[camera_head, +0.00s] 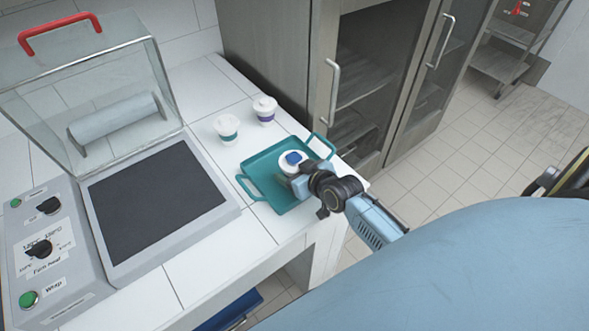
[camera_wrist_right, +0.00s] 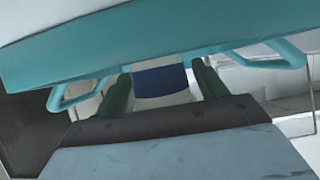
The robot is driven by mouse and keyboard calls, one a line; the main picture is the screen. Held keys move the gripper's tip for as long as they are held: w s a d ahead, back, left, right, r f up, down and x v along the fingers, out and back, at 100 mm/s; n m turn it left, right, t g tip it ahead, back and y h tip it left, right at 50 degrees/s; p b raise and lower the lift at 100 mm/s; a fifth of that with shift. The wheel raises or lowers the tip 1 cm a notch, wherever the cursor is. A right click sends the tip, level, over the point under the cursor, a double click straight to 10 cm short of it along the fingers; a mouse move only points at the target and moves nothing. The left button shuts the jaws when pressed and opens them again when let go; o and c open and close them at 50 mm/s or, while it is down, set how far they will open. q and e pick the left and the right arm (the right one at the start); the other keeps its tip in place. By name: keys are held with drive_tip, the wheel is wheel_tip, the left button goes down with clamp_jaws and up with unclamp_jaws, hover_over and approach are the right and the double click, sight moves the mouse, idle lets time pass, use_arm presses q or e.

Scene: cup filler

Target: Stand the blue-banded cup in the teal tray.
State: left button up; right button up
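The blue-banded cup (camera_head: 286,168) is white with a blue patch and shows over the teal tray (camera_head: 262,161) in the head view. My right gripper (camera_head: 299,181) reaches over the tray's near right side to it. In the right wrist view the cup's blue band (camera_wrist_right: 160,80) lies between my two dark green fingers, which sit close against both its sides. The tray also shows there (camera_wrist_right: 130,45), with both handles. The cup's base is hidden, so I cannot tell whether it touches the tray floor or is fully upright. My left gripper is out of view.
A teal-banded cup (camera_head: 227,129) and a purple-banded cup (camera_head: 265,109) stand on the white counter behind the tray. A wrapping machine (camera_head: 150,195) with a raised clear lid (camera_head: 85,75) fills the left. A grey cabinet (camera_head: 330,75) stands behind the tray.

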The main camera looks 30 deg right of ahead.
drive_tip(key=shift+o, duration=0.3)
drive_tip(key=shift+r, duration=0.1)
drive_tip(key=shift+s+r, duration=0.15)
drive_tip(key=p+v, duration=0.1)
drive_tip(key=v, duration=1)
drive_tip(key=shift+s+r, duration=0.2)
drive_tip(key=shift+s, duration=0.05)
